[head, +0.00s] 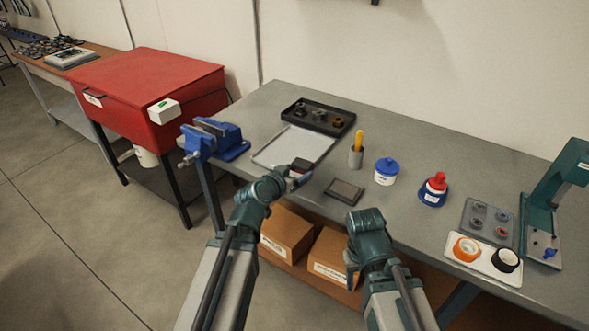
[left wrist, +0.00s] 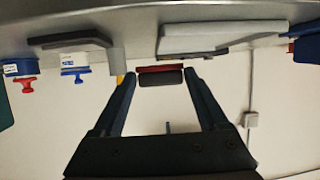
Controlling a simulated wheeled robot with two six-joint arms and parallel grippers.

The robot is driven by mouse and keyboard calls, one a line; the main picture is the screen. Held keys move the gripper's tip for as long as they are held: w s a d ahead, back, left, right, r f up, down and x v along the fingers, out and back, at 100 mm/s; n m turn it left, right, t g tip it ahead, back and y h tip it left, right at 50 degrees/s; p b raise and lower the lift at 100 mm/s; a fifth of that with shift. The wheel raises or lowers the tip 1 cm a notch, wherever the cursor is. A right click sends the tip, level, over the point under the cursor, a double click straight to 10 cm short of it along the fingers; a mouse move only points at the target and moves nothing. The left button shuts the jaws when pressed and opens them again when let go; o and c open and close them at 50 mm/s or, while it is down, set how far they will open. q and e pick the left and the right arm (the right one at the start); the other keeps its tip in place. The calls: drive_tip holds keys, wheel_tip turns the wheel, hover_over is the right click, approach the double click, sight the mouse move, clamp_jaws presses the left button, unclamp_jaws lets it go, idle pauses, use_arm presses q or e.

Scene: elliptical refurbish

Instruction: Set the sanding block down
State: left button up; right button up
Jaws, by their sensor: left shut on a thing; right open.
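The sanding block, dark with a red layer, is in the head view (head: 300,165) near the table's front edge, at the near right corner of the light tray. It also shows between the fingers in the left wrist view (left wrist: 160,76). My left gripper (head: 297,180) is shut on it; its two fingers (left wrist: 160,84) flank the block. The frames do not clearly show whether the block touches the table. My right gripper (head: 353,272) is open and empty in front of the table edge; its fingertips are partly hidden by its own wrist.
A light flat tray (head: 275,155) lies behind the block. A dark rectangular pad (head: 344,191) lies to its right. A blue vise (head: 215,138) is left.

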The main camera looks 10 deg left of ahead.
wheel_tip(320, 180, up, 6)
drive_tip(key=p, duration=0.5)
drive_tip(key=shift+p, duration=0.4)
drive_tip(key=shift+f, duration=0.1)
